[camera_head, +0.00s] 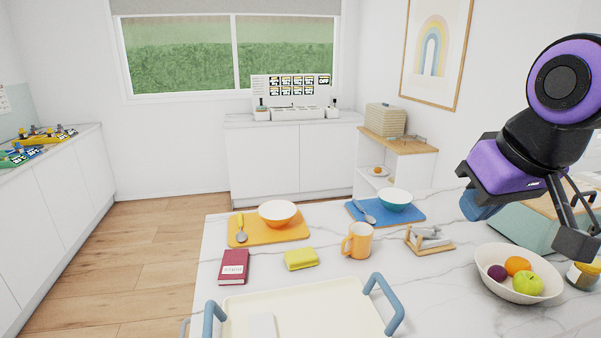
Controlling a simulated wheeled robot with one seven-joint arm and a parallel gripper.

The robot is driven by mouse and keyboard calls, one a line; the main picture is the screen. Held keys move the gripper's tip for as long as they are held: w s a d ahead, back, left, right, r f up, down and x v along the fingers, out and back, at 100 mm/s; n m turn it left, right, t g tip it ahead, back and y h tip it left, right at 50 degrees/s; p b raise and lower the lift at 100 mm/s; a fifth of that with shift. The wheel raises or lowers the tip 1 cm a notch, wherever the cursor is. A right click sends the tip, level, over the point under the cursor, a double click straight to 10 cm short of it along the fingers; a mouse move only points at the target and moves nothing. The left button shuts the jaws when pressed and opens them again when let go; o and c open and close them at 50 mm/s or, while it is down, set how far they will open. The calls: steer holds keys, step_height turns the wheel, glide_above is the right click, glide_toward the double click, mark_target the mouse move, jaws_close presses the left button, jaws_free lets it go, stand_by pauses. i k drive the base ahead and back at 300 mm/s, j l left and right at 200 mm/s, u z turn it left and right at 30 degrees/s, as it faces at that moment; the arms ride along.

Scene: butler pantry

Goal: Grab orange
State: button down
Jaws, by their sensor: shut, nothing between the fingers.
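An orange (517,265) lies in a white bowl (512,292) at the right of the marble counter. A dark purple fruit (497,272) is at its left and a green apple (528,284) is in front of it in the bowl. My gripper (576,242) is shut and empty, in the upper right, above and to the right of the bowl. It is apart from the orange. A small orange round thing (377,170) sits on a plate on the back shelf; it is too small to identify.
A jar (583,275) stands right of the bowl, and a teal box (515,222) behind it. A wooden holder (430,240), orange mug (358,240), yellow packet (301,259) and handled tray (345,312) lie leftward. Bare marble (440,290) shows between tray and bowl.

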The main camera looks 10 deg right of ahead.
mark_target(513, 264)
steer(key=l+u, duration=0.1)
steer(key=l, duration=0.35)
steer(key=k+l+u, duration=0.1)
steer(key=l, duration=0.3)
steer(key=k+l+u, duration=0.1)
steer(key=l, duration=0.35)
steer(key=k+l, duration=0.15)
steer(key=l, duration=0.25)
steer(key=k+l+u, duration=0.15)
steer(key=l, duration=0.25)
steer(key=k+l+u, duration=0.1)
steer(key=l, duration=0.3)
